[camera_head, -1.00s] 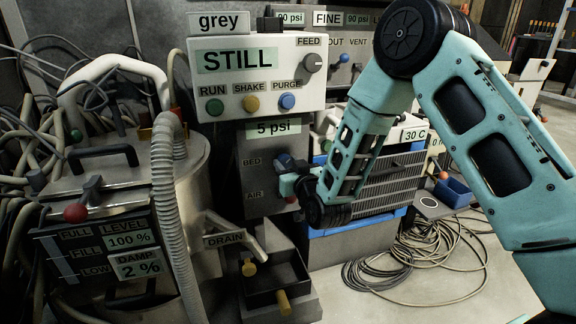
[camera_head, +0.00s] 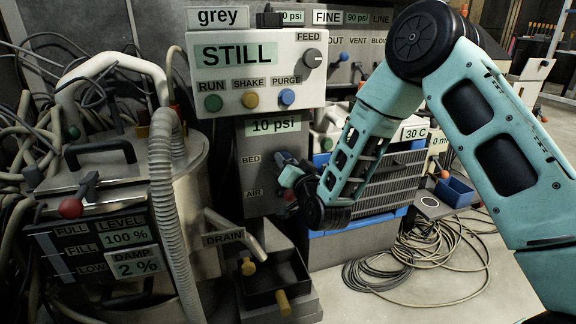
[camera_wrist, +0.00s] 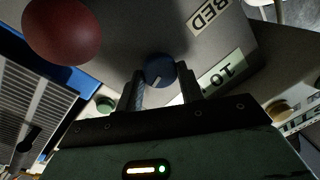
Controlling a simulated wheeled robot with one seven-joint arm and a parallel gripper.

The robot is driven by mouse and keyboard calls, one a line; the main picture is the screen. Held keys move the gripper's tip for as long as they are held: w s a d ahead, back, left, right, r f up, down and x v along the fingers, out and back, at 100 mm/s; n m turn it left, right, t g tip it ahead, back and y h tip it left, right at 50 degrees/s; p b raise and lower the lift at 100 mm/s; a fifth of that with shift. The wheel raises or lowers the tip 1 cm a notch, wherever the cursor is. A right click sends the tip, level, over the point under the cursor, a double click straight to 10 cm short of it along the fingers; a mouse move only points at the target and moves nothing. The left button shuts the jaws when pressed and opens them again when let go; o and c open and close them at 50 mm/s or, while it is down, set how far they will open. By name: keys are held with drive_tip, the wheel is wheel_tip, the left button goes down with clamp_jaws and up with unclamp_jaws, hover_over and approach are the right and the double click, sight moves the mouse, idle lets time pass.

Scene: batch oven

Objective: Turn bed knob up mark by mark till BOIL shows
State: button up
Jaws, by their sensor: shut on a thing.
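The bed knob (camera_wrist: 160,70) is a blue round knob with a pale pointer line, beside the BED label (camera_wrist: 208,15) in the wrist view. My gripper (camera_wrist: 161,84) is shut on it, one finger on each side. In the head view my gripper (camera_head: 284,166) is at the grey panel just right of the BED label (camera_head: 251,158), and hides most of the knob. The small display (camera_head: 274,126) above reads 10 psi. The large display (camera_head: 236,56) reads STILL.
A red ball (camera_wrist: 62,30) stands out close to my gripper. The FEED knob (camera_head: 313,58) and the RUN (camera_head: 213,103), SHAKE (camera_head: 250,100) and PURGE (camera_head: 287,97) buttons are above. A lidded metal vessel (camera_head: 200,170) with a ribbed hose stands left. Loose cables (camera_head: 425,262) lie at lower right.

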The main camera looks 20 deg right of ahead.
drive_tip(key=shift+f+m, duration=0.1)
drive_tip(key=shift+m, duration=1.1)
drive_tip(key=o, duration=1)
drive_tip(key=shift+s, duration=0.1)
